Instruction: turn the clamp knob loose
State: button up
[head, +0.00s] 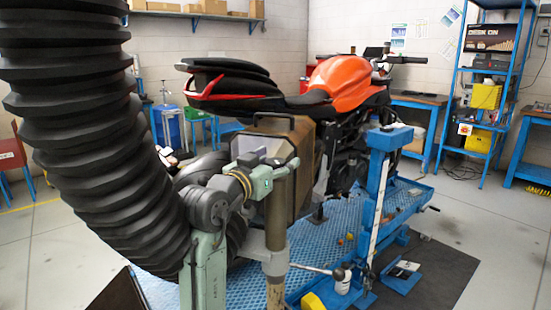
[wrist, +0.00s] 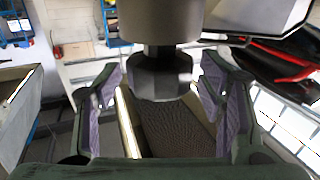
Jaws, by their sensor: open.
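In the wrist view the clamp knob (wrist: 160,78) is a dark grey faceted piece under a lighter grey cylinder. My gripper (wrist: 162,72) is open, with one finger to the left of the knob and one to the right. Gaps show on both sides, and neither finger appears to touch it. In the head view my green gripper (head: 268,174) is at the top of an upright metal post (head: 278,215). I cannot make out the faceted knob in that view.
An orange motorcycle (head: 343,80) stands on a blue lift (head: 235,287) behind my gripper. A large black ribbed hose (head: 85,130) fills the left. A lever (head: 312,268) juts right from the post. Blue shelving (head: 487,75) stands at the right; grey floor is open there.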

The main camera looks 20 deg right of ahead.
jog(key=shift+c, duration=0.4)
jog(key=c, duration=1.1)
